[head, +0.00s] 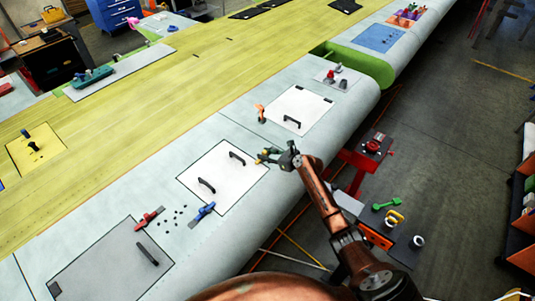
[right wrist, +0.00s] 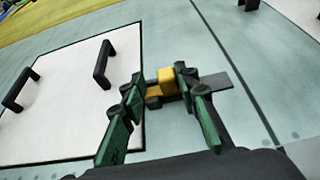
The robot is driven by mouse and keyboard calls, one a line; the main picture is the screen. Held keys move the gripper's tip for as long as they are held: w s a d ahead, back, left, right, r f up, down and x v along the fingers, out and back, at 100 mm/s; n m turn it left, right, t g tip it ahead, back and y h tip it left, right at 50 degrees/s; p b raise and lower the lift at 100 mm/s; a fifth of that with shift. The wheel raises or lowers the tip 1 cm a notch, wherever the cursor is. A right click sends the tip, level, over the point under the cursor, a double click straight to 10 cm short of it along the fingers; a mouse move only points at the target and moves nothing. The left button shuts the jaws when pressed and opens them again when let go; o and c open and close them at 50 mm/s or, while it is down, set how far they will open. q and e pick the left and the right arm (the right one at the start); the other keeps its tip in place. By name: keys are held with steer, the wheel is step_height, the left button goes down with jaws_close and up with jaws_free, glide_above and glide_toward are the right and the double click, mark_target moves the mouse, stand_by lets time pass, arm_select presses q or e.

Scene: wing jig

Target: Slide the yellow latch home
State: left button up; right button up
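The yellow latch (right wrist: 168,78) shows in the right wrist view beside the right edge of a white panel, close to a flat grey strip (right wrist: 216,82). My right gripper (right wrist: 160,82) has its dark, green-padded fingers apart, one on each side of the latch. Whether the fingertips touch the latch cannot be told. In the head view my right gripper (head: 272,156) is at the right edge of the white panel (head: 227,184), with the latch mostly hidden by the fingers. My left gripper is not in view.
Two black handles (head: 207,186) (head: 237,158) stand up from the white panel. A blue clamp (head: 204,211) and a red clamp (head: 149,218) lie in front of it. An orange clamp (head: 261,113) stands behind. A red stand (head: 352,160) is beside the wing.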

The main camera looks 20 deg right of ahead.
steer(key=shift+o, duration=0.6)
steer(key=shift+d, duration=0.15)
steer(key=shift+d+r, duration=0.1)
steer(key=shift+d, duration=0.05)
steer(key=v, duration=1.1)
steer(key=shift+s, duration=0.25)
steer(key=shift+s+d, duration=0.1)
steer(key=shift+s, duration=0.05)
